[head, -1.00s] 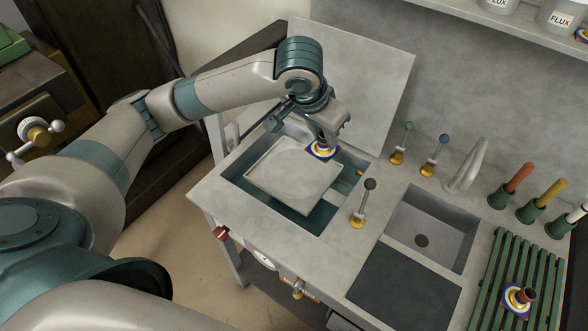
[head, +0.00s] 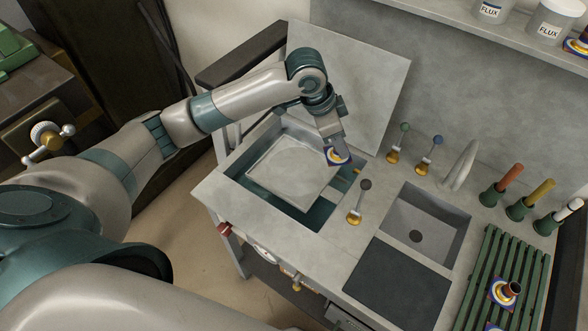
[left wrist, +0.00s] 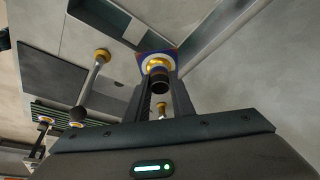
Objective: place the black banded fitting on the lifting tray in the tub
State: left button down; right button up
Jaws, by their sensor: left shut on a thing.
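My left gripper (head: 337,148) is shut on the black banded fitting, whose square blue flange with white and orange rings (head: 338,158) shows below the fingers. In the left wrist view the fitting's black pipe (left wrist: 160,82) sits between the fingers, its flange (left wrist: 156,60) pointing away. The pale square lifting tray (head: 288,172) sits in the tub (head: 309,216), with no fitting seen on it. The held fitting is above the tub's back right part, beside the tray's right corner; its height is hard to tell. My right gripper is not in view.
Levers with grey (head: 361,205), green (head: 399,145) and blue (head: 432,155) knobs stand right of the tub. A raised lid (head: 365,85) stands behind it. A sink (head: 425,222) and a green rack with another fitting (head: 503,292) lie farther right.

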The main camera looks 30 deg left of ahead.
pick_arm(q)
jog(key=a+f+p, duration=0.1)
jog(key=a+f, duration=0.1)
jog(key=a, duration=0.1)
jog(key=s+a+f+p, duration=0.1)
jog(key=a+f, duration=0.1)
jog(key=a, duration=0.2)
jog(key=s+a+f+p, duration=0.1)
jog(key=a+f, duration=0.2)
jog(key=a, duration=0.1)
jog(key=shift+a, duration=0.25)
notch_tip(320, 180, down, 3)
jog(key=shift+f+p, duration=0.15)
jog(key=shift+p, duration=0.75)
jog(key=shift+f, duration=0.35)
